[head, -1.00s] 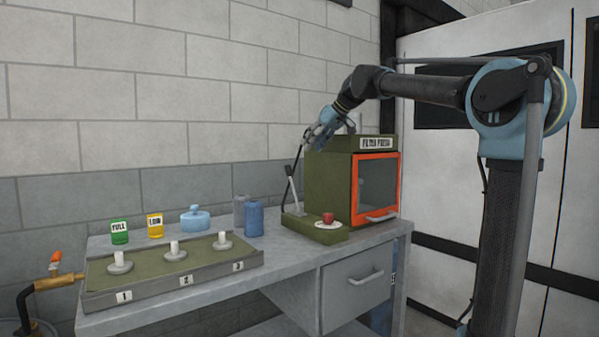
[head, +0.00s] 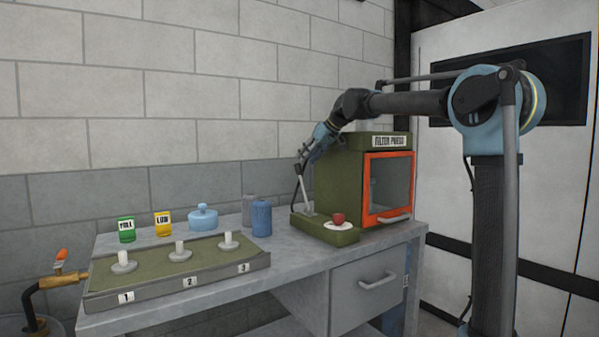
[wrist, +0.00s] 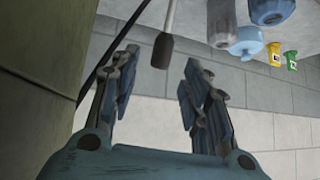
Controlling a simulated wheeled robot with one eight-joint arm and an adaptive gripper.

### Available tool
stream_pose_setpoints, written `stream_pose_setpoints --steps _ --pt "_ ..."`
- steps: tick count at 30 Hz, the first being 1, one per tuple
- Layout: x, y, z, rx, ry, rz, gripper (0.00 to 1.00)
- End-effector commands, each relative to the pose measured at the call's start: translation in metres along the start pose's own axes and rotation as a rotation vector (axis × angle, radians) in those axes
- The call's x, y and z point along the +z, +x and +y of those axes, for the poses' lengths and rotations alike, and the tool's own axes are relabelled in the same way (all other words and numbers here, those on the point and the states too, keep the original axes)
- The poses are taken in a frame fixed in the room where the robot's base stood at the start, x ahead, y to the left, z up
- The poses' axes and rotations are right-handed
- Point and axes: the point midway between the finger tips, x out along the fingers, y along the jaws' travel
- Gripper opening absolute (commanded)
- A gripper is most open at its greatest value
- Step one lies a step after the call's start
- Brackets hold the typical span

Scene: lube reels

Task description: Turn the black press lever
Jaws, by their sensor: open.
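The green filter press (head: 345,180) stands on the grey bench, with an orange-framed door on its front. Its lever is a thin light rod (head: 307,190) rising from the green base at the press's left side. In the wrist view the lever's black grip (wrist: 162,50) shows between the two fingers, just beyond the fingertips. My gripper (head: 304,160) is at the top of the lever, beside the press's left wall. In the wrist view my gripper (wrist: 160,70) is open, with fingers apart and nothing held. Whether a finger touches the grip cannot be told.
A red knob (head: 338,218) sits on a white disc at the press base. Blue and grey canisters (head: 261,218) stand left of the press. A tray (head: 180,270) with several pegs is at the front left. The press's wall is close to my gripper.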

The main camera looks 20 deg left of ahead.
Motion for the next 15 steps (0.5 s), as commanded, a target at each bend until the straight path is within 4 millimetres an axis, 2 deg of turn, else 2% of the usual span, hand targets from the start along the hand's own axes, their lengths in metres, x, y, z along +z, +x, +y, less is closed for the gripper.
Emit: stream_pose_setpoints --steps 3,9,15 --pt "0.0 0.022 0.0 0.0 -0.001 0.0 0.43" --pt "0.0 0.053 -0.001 -0.001 -0.001 0.0 0.43" --pt "0.0 0.071 -0.001 -0.001 0.0 0.0 0.43"
